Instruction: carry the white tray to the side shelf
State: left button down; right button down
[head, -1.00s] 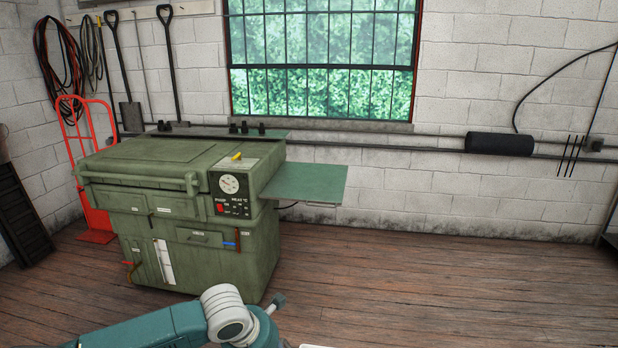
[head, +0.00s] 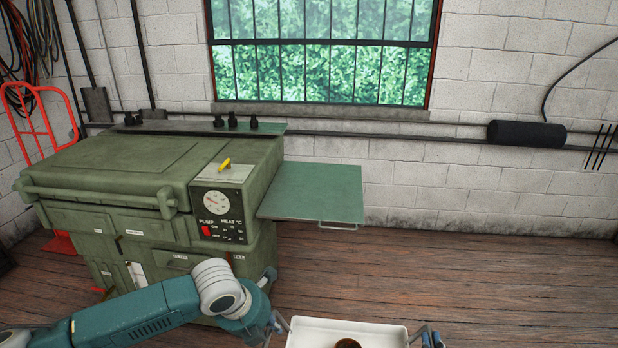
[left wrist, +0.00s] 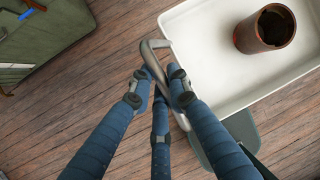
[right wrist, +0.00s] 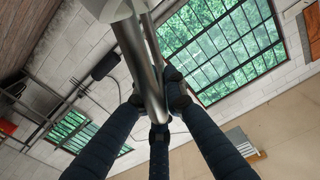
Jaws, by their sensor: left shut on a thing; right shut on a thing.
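The white tray (head: 330,331) shows at the bottom of the head view, cut off by the picture edge. A dark copper-brown cylinder (left wrist: 265,32) stands in it, and its top shows in the head view. My left gripper (left wrist: 163,82) is shut on the tray's metal handle at the tray's left side. My right gripper (right wrist: 157,95) is shut on a metal handle bar at the other side, and its fingers show at the tray's right edge in the head view. The side shelf (head: 318,193) is a flat green plate on the right of the green machine, and its visible top is bare.
The green machine (head: 110,172), with a dial and a red switch, stands ahead at the left. A red hand truck (head: 38,125) leans at the far left. The wooden floor (head: 480,265) right of the shelf is clear. A brick wall with a barred window is behind.

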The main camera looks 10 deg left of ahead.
aim_at(317, 187)
jog(key=i+j, duration=0.4)
jog(key=i, duration=0.15)
jog(key=i+j, duration=0.4)
jog(key=i, duration=0.15)
